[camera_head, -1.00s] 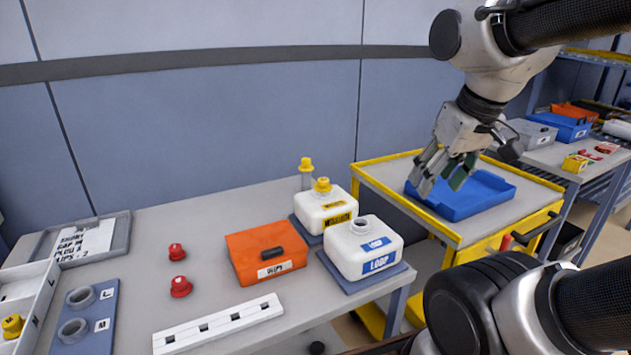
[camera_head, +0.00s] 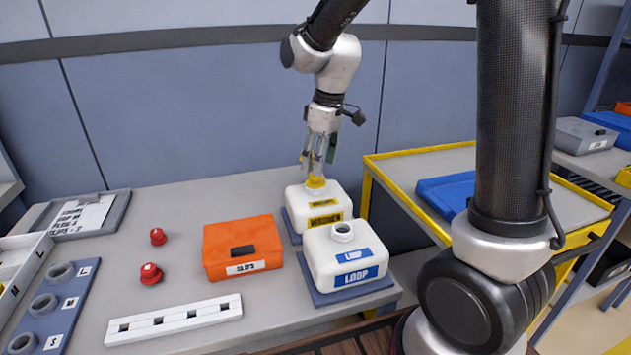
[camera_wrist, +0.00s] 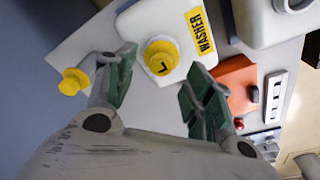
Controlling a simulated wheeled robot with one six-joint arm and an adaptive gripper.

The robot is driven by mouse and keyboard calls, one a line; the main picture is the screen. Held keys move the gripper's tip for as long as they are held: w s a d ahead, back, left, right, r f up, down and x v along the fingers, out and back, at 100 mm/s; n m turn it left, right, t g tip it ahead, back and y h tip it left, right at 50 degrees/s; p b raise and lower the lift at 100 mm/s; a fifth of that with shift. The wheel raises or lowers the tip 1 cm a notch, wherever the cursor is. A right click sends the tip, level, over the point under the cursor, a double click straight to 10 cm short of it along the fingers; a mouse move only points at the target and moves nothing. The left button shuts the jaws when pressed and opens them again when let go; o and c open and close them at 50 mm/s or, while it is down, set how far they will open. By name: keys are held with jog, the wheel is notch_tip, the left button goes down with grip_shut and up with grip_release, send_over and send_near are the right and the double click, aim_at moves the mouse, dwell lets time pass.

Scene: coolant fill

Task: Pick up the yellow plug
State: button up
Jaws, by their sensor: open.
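A yellow plug (camera_head: 316,182) sits on the neck of the white WASHER jug (camera_head: 322,218). In the wrist view this plug (camera_wrist: 161,57) bears a dark L and lies between my fingertips. My gripper (camera_head: 316,170) is open above the plug, fingers pointing down; I cannot tell whether they touch it. The gripper's green pads (camera_wrist: 162,64) stand left and right of the plug in the wrist view. A second yellow plug (camera_wrist: 73,82) sits on a grey post beside the jug, left of my left finger; my gripper largely hides it in the head view.
The white LOOP jug (camera_head: 345,255) stands in front with an open neck. An orange box (camera_head: 242,247), red caps (camera_head: 151,273), a white slotted bar (camera_head: 174,320) and a blue ring holder (camera_head: 58,318) lie leftward. A yellow-edged cart (camera_head: 410,205) with a blue tray stands right.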

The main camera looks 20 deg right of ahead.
aim_at(316, 180)
jog(key=f, duration=0.4)
jog(key=shift+w+a+f, duration=0.1)
jog(key=shift+w+a, duration=0.1)
jog(key=shift+a, duration=0.15)
jog(key=c, duration=0.8)
jog(key=shift+s, duration=0.1)
